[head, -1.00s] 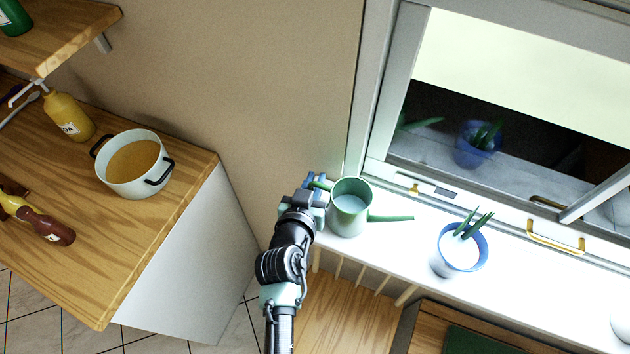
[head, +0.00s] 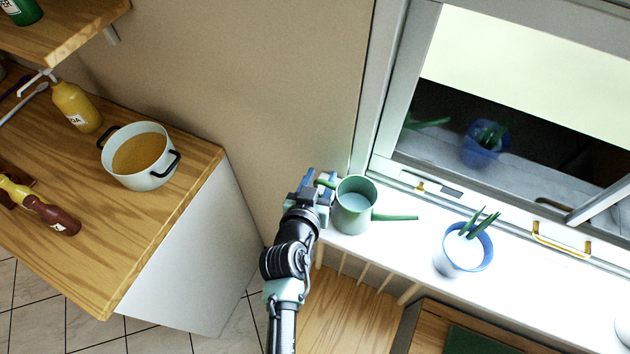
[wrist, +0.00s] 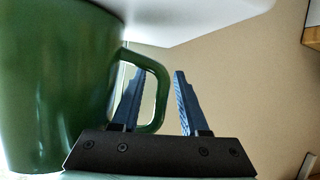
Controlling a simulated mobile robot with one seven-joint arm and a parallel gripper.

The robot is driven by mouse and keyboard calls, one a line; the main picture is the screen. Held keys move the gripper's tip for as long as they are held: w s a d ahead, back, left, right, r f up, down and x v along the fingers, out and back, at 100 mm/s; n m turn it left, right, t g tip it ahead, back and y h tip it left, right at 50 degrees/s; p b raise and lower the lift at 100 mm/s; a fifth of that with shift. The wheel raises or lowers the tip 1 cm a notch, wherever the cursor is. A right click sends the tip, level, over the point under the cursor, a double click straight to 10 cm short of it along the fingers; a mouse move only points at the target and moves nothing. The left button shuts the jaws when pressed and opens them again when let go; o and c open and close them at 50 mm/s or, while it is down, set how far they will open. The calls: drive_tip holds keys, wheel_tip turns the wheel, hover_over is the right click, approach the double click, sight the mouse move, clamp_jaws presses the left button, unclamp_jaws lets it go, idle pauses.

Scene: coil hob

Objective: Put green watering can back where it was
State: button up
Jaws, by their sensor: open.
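The green watering can (head: 353,207) stands upright on the left end of the white windowsill, its spout pointing right. In the wrist view the can (wrist: 55,85) fills the left side, with its handle (wrist: 158,90) reaching towards my gripper. My gripper (head: 312,184) is at the can's left, by the handle. In the wrist view my gripper (wrist: 155,90) is open, its two blue-grey fingers apart. The handle loop shows between and behind the fingers; I cannot tell whether they touch it.
A blue-rimmed plant pot (head: 463,250) stands on the sill (head: 400,240) to the right of the can. The window (head: 500,130) is behind. A wooden counter (head: 150,230) at left holds a white pot (head: 140,156) and bottles. The wall is close to my gripper's left.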

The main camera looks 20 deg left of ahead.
drive_tip(key=shift+s+r, duration=0.1)
drive_tip(key=shift+s, duration=0.25)
drive_tip(key=b+v, duration=0.1)
drive_tip(key=v, duration=1)
drive_tip(key=shift+b, duration=0.35)
drive_tip(key=shift+s+r, duration=0.1)
drive_tip(key=shift+r, duration=0.05)
drive_tip(key=w+d+r+t, duration=0.1)
drive_tip(key=w+r+t, duration=0.1)
drive_tip(key=r, duration=0.6)
drive_tip(key=w+d+r+m+t, duration=0.1)
drive_tip(key=w+d+r+t, duration=0.1)
drive_tip(key=w+r, duration=0.3)
drive_tip(key=w+d+r+m+t, duration=0.1)
drive_tip(key=w+d+r+t, duration=0.1)
drive_tip(key=r, duration=1.1)
drive_tip(key=shift+w+d+r+h, duration=0.15)
drive_tip(key=shift+w+h, duration=0.25)
drive_tip(key=shift+w, duration=0.3)
drive_tip(key=s+d+r+t, duration=0.2)
drive_tip(key=s+r, duration=0.1)
drive_tip(key=r, duration=0.7)
drive_tip(key=s+d+r+t, duration=0.3)
drive_tip(key=r, duration=0.7)
drive_tip(key=s+d+r+t+h, duration=0.1)
drive_tip(key=s+d+r+t, duration=0.2)
drive_tip(key=r, duration=0.7)
drive_tip(key=shift+s+r, duration=0.35)
drive_tip(key=shift+s, duration=0.1)
